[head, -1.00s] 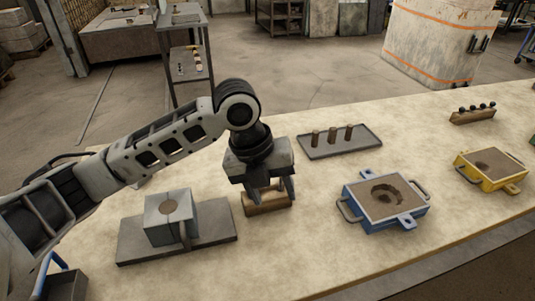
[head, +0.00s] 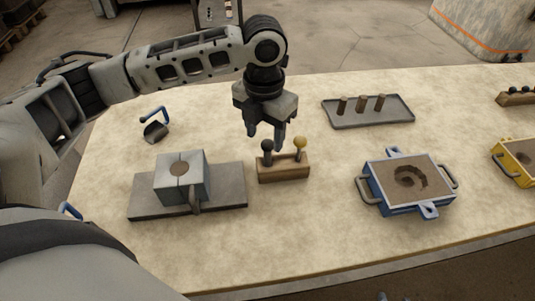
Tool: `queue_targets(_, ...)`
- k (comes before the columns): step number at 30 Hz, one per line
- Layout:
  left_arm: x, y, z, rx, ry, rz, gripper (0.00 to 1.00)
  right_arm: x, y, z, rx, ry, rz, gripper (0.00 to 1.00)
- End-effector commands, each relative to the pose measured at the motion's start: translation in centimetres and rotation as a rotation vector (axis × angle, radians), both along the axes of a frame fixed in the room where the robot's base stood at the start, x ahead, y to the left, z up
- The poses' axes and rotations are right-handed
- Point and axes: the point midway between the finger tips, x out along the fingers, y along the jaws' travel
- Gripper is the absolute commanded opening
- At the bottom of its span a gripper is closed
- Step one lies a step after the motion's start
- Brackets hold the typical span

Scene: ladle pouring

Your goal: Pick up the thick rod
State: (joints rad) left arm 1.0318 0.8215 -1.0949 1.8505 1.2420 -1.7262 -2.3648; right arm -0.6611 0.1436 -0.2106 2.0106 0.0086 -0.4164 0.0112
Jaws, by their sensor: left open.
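A wooden block (head: 283,173) stands near the middle of the table with two upright knobbed rods in it. One has a dark ball top (head: 267,146), the other a yellow ball top (head: 300,143). I cannot tell for sure which rod is thicker. My left gripper (head: 265,138) points down just above and behind the block, close to the dark knob. Its jaws are apart with nothing seen between them. Three short brown pegs (head: 361,104) stand on a grey tray (head: 372,121) at the back right. My right gripper is not in view.
A grey box mould (head: 182,178) sits on a dark plate (head: 223,188) left of the block. A blue-handled ladle (head: 155,131) lies behind it. A blue sand-filled frame (head: 405,183) and a yellow one (head: 516,163) are to the right. Bare tabletop lies between.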

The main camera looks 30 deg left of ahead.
Motion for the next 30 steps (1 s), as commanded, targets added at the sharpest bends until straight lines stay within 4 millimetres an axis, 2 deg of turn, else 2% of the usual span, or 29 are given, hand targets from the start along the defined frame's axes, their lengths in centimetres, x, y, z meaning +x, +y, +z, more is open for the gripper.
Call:
queue_targets(4,0.1,-0.2,-1.2,0.0,0.002,0.001,0.51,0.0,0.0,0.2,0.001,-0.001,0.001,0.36)
queue_targets(12,0.3,-0.4,-4.9,0.0,0.001,0.0,0.51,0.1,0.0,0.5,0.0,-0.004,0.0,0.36)
queue_targets(21,0.3,-0.4,-5.4,0.0,-0.002,-0.001,0.51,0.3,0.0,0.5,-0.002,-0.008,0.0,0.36)
queue_targets(26,0.3,-0.4,-5.3,0.0,-0.002,0.0,0.06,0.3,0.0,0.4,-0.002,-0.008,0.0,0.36)
queue_targets(27,0.3,-0.4,-5.3,0.0,-0.002,0.0,0.01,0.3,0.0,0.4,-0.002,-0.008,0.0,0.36)
queue_targets(30,0.4,-0.4,-5.3,0.0,-0.002,0.0,0.01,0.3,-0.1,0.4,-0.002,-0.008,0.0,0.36)
